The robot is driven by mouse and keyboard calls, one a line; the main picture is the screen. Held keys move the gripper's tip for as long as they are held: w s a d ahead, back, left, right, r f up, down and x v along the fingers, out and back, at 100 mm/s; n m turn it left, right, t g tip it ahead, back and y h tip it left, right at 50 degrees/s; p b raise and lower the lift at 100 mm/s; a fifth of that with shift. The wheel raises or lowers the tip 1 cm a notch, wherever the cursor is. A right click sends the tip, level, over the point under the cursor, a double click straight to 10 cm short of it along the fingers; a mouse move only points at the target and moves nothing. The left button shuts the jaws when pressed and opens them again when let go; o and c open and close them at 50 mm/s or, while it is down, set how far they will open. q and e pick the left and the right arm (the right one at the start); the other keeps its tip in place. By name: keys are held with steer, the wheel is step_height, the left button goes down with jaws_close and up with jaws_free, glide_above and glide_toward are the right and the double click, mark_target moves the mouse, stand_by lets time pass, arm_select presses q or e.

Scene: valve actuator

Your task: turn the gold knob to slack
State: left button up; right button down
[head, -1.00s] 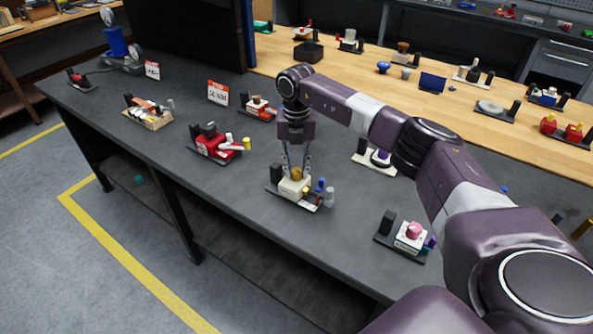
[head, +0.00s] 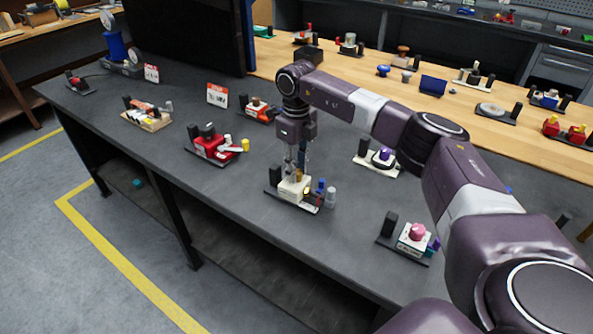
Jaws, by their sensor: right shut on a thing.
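The gold knob (head: 298,176) sits on top of a small cream-white valve block (head: 293,189) on the dark bench. The block stands on a dark base plate with a black upright block at its left. My right gripper (head: 297,171) points straight down over the block and is shut on the gold knob. The fingers hide part of the knob, and any marking for slack is too small to read. My left gripper is not in view.
A blue part and a grey cylinder (head: 331,197) stand close at the right of the block. A pink-knobbed unit (head: 417,232), a purple-knobbed unit (head: 384,154) and a red unit (head: 212,145) stand around it. Bare bench lies between them.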

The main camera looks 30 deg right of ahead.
steer(key=n, duration=0.3)
steer(key=shift+n, duration=0.3)
steer(key=shift+n+b, duration=0.5)
steer(key=shift+n, duration=1.3)
steer(key=c, duration=1.6)
jaws_free()
step_height(320, 180, up, 12)
steer(key=shift+r, duration=0.1)
